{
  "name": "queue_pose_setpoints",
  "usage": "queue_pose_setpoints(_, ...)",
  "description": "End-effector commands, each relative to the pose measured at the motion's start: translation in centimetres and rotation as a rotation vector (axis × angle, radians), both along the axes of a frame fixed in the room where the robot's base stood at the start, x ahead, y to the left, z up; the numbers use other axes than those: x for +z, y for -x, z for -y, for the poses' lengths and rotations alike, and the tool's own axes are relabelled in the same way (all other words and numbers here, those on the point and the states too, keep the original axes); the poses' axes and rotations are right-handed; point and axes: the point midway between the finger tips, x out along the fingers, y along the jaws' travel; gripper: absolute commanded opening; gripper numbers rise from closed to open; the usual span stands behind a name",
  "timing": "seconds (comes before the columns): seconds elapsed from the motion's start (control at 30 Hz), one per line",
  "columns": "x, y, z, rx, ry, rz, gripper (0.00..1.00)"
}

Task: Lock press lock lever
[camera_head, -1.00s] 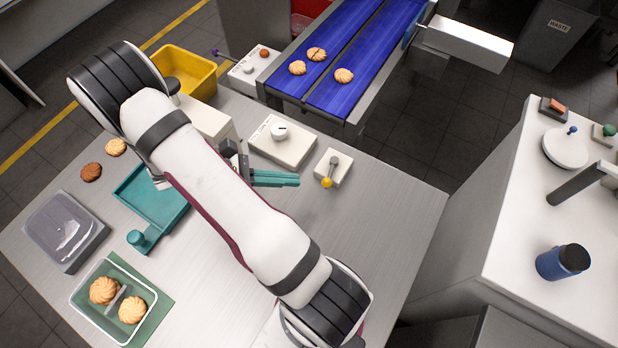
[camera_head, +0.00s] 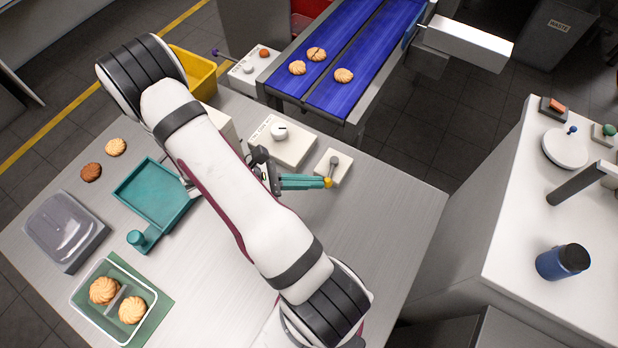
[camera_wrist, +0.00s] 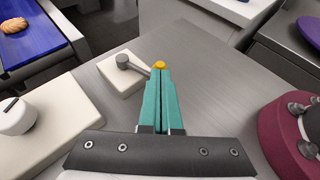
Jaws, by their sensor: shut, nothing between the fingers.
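The lock lever (camera_head: 333,165) is a short grey arm with a yellow knob (camera_head: 328,182) on a small white base (camera_head: 341,158), right of the dial box in the head view. The lever also shows in the wrist view (camera_wrist: 132,65), with its yellow knob (camera_wrist: 159,65) just past my fingertips. My gripper (camera_head: 322,182) has teal fingers, shut and empty, with the tips at the yellow knob. The fingertips (camera_wrist: 159,74) overlap the knob's near side in the wrist view; I cannot tell whether they touch it.
A white box with a dial (camera_head: 280,130) stands left of the lever. A teal tray (camera_head: 141,228), a grey lidded box (camera_head: 99,234) and a clear biscuit container (camera_head: 147,324) lie at left. A blue conveyor (camera_head: 375,50) is behind. The table right of the lever is clear.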

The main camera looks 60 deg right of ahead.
Motion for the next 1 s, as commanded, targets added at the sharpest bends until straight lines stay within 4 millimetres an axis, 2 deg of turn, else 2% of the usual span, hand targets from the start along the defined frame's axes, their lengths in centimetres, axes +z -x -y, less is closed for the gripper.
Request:
queue_pose_setpoints(0.43, 0.0, 1.3, 0.0, 0.086, -0.001, -0.001, 0.00)
queue_pose_setpoints(1.0, 0.0, 6.0, 1.5, 0.084, -0.001, -0.001, 0.00)
